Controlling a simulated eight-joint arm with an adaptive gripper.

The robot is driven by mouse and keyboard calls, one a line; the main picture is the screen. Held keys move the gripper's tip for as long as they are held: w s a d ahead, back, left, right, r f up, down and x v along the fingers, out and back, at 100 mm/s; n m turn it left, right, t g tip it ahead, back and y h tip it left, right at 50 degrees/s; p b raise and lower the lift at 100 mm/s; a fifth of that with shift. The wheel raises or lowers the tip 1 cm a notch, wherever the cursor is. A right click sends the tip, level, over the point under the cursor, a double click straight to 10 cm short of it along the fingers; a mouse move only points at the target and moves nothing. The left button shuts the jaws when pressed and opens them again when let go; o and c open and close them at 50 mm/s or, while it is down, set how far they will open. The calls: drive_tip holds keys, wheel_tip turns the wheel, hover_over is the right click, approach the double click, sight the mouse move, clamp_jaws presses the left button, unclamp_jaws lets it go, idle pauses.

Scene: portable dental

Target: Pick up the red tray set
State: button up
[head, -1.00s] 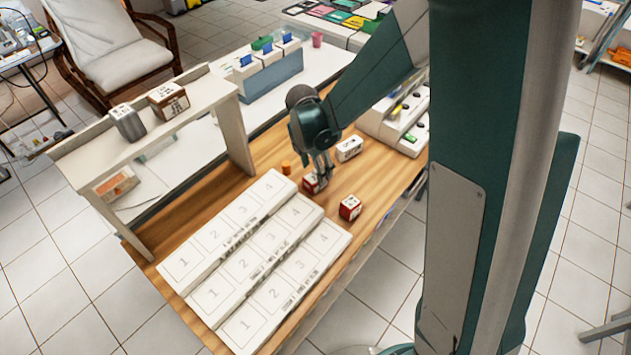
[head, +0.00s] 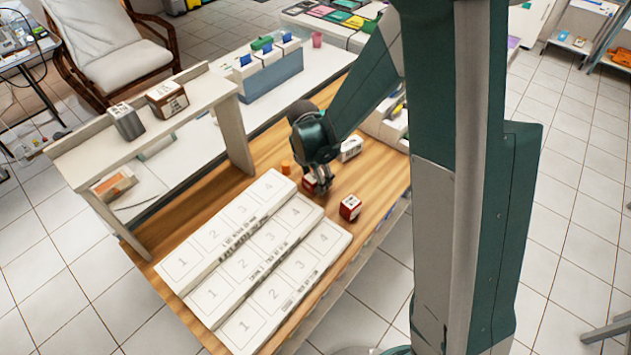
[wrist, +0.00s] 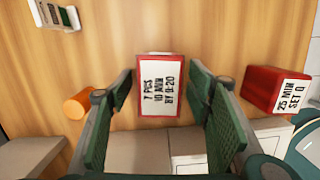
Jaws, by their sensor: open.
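Two red boxes with white labels are on the wooden table. One red box (wrist: 160,62), labelled "7 PCS 10 MIN BY 9:20", lies between my fingers in the wrist view; in the head view this red box (head: 309,184) is partly hidden by my gripper. The other red box (wrist: 262,84), labelled "25 MIN SET Q", is to the right; it also shows in the head view (head: 350,207). I cannot tell which is the red tray set. My gripper (wrist: 161,92) is open, its green-padded fingers on either side of the first box with gaps showing. It points down in the head view (head: 322,184).
An orange cylinder (wrist: 77,104) stands close outside my left finger. A white box (head: 351,149) sits behind my gripper. A stepped white rack with numbered spaces (head: 255,262) fills the table's front left. A raised shelf (head: 140,128) stands at left.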

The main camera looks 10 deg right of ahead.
idle(0.5)
drive_tip(key=c, duration=1.1)
drive_tip(key=shift+r, duration=0.2)
drive_tip(key=shift+r+p, duration=0.75)
drive_tip(key=shift+r, duration=4.1)
